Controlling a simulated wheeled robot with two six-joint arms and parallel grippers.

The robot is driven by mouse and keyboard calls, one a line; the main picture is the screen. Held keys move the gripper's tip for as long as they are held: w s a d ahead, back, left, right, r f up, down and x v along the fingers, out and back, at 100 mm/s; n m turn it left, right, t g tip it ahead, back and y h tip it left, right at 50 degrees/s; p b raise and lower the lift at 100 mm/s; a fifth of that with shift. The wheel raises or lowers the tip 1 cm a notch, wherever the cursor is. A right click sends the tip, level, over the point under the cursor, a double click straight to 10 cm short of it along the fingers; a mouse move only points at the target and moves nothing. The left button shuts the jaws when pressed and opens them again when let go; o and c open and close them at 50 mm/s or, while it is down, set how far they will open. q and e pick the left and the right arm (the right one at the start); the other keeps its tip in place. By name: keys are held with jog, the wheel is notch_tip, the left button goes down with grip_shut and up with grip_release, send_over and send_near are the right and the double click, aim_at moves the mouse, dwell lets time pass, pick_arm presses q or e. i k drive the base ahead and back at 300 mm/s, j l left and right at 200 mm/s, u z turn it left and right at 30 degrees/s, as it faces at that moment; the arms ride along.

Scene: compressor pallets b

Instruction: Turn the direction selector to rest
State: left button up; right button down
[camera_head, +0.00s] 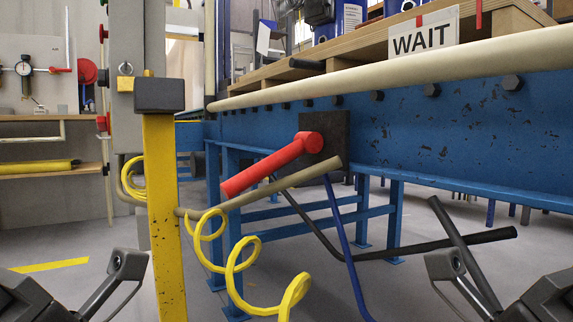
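The direction selector appears to be the red lever (271,165) on a dark square plate (333,139) fixed to the blue beam. Its round hub is at the plate, and its arm slopes down to the left. An olive rod (258,189) passes close below it in the picture; I cannot tell whether they touch.
A yellow post (162,215) with a dark cap stands left of the lever. A yellow coiled hose (238,268), a blue rod (346,245) and black bars (437,246) hang or cross in front. A pallet with a WAIT sign (424,32) lies above the blue beam (455,118).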

aim_at(103, 80)
jog(key=j+u, duration=0.25)
jog(key=j, duration=0.4)
jog(key=j+u, duration=0.25)
jog(key=j, duration=0.45)
